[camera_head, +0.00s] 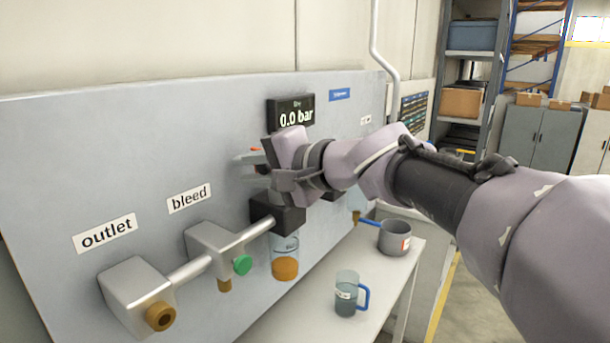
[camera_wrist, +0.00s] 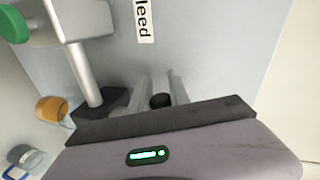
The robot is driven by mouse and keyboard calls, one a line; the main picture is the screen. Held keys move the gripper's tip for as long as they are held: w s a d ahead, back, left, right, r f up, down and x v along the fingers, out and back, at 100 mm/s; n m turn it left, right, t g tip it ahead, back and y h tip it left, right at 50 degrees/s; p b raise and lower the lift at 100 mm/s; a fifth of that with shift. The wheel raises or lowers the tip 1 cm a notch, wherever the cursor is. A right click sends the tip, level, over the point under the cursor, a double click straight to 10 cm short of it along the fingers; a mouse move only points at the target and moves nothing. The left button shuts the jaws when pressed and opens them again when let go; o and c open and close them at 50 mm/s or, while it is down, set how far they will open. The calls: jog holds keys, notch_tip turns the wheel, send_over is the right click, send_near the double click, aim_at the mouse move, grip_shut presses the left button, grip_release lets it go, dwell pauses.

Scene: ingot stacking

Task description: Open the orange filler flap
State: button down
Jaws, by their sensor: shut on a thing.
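My gripper (camera_head: 254,163) is at the upright panel, below the pressure display and above a black block. In the wrist view, the two fingers of my gripper (camera_wrist: 160,86) stand on either side of a small dark round piece (camera_wrist: 160,100), and the gripper is shut on it. A small orange-red part (camera_head: 256,149) shows just above the fingers in the head view. It may be the orange filler flap, but most of it is hidden by my gripper. I cannot tell whether the flap is open or how the dark piece joins it.
Valves labelled outlet (camera_head: 135,290) and bleed (camera_head: 213,245) stick out at the left. The display (camera_head: 291,112) reads 0.0 bar. A blue-handled jug (camera_head: 347,294) and grey pot (camera_head: 395,238) stand on the bench.

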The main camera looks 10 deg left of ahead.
jog(key=c, duration=1.2)
grip_release()
jog(key=p+v, duration=0.3)
jog(key=v, duration=1.4)
jog(key=shift+d, duration=0.15)
jog(key=shift+s, duration=0.1)
jog(key=s+d+f+h, duration=0.5)
jog(key=s+d+f, duration=0.3)
jog(key=f, duration=0.4)
jog(key=s+d+f+m+h, duration=0.1)
jog(key=s+d+f+h, duration=0.5)
jog(key=f, duration=0.7)
jog(key=s+d, duration=0.2)
jog(key=shift+s+f+g+h, duration=0.3)
jog(key=shift+s, duration=0.05)
